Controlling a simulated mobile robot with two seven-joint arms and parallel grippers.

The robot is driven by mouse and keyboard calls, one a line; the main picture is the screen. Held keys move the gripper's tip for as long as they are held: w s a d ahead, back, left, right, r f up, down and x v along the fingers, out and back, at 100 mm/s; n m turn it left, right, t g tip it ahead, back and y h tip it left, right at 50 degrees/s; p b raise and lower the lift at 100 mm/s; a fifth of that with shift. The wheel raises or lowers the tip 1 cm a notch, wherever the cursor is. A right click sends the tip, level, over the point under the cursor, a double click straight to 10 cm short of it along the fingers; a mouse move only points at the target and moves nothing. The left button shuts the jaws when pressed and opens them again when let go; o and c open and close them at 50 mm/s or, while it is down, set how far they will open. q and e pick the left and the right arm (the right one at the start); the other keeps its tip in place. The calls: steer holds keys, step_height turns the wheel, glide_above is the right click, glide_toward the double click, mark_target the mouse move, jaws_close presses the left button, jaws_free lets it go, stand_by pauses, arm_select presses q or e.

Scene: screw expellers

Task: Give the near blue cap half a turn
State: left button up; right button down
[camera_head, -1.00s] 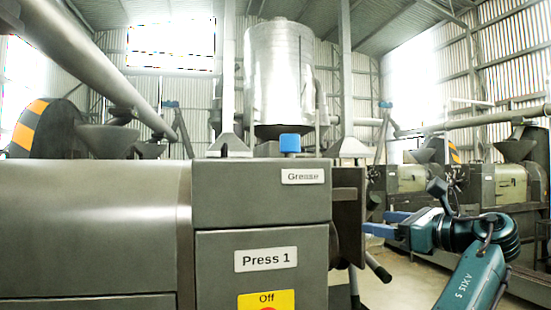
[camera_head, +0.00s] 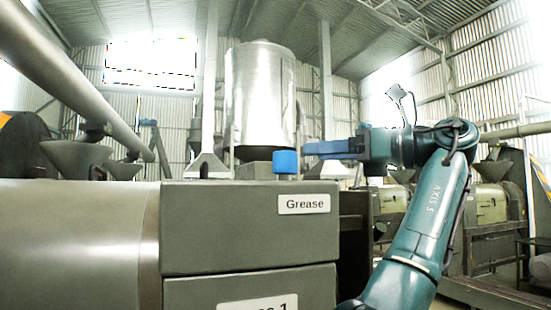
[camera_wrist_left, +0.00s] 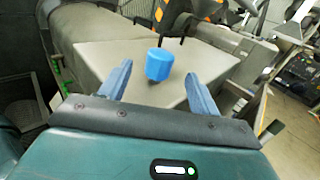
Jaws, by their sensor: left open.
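The blue cap (camera_head: 286,162) stands upright on top of the grey press housing, above the Grease label (camera_head: 304,204). In the left wrist view the cap (camera_wrist_left: 159,65) shows between and slightly beyond the two blue fingertips. My left gripper (camera_head: 305,150) reaches in from the right, its fingers level with the cap's upper part and their tips close to its right side. The left gripper (camera_wrist_left: 158,70) is open, with a gap on both sides of the cap; I see no contact. My right gripper is not in view.
The press housing (camera_head: 250,232) fills the lower front, with a flat top (camera_wrist_left: 110,52) around the cap. A large silver tank (camera_head: 262,100) stands behind. A long pipe (camera_head: 75,70) slopes across the upper left. More presses (camera_head: 490,205) stand at the right.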

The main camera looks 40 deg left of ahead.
mark_target(276, 155)
arm_select(q)
steer(key=x, duration=1)
steer(key=shift+w+f, duration=0.1)
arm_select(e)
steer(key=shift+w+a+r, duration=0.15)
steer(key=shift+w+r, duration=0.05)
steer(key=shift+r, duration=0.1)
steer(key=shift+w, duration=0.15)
